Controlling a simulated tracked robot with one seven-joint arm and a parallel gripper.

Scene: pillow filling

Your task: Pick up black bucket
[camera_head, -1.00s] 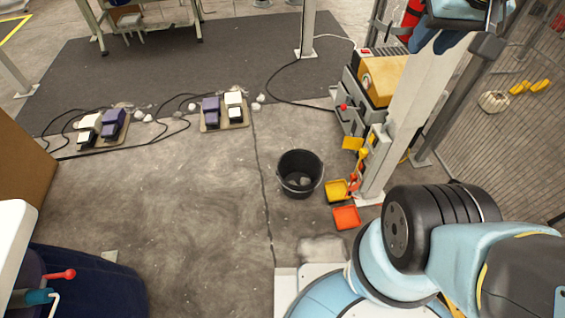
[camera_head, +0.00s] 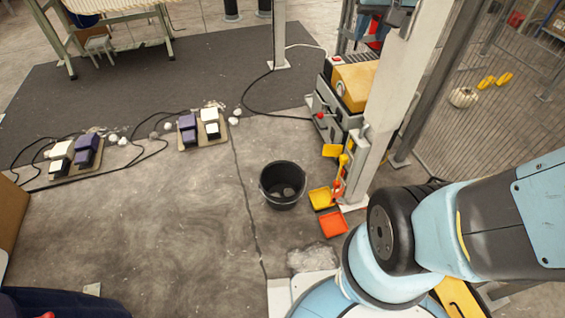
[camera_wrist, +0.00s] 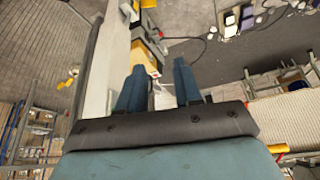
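The black bucket (camera_head: 283,185) stands upright on the concrete floor near the middle of the head view. A few small pale lumps lie inside it. My gripper (camera_wrist: 160,88) shows in the wrist view with its two blue fingers spread apart and nothing between them. The gripper is outside the head view, where my arm reaches out at the right. The bucket cannot be made out in the wrist view, so the gripper is well away from it.
Yellow (camera_head: 321,198) and orange (camera_head: 333,224) dustpans lie right of the bucket, by a white post (camera_head: 386,95). A grey machine with a yellow box (camera_head: 354,85) stands behind. Pedal boards (camera_head: 203,128) with cables lie at the left. The floor left of the bucket is clear.

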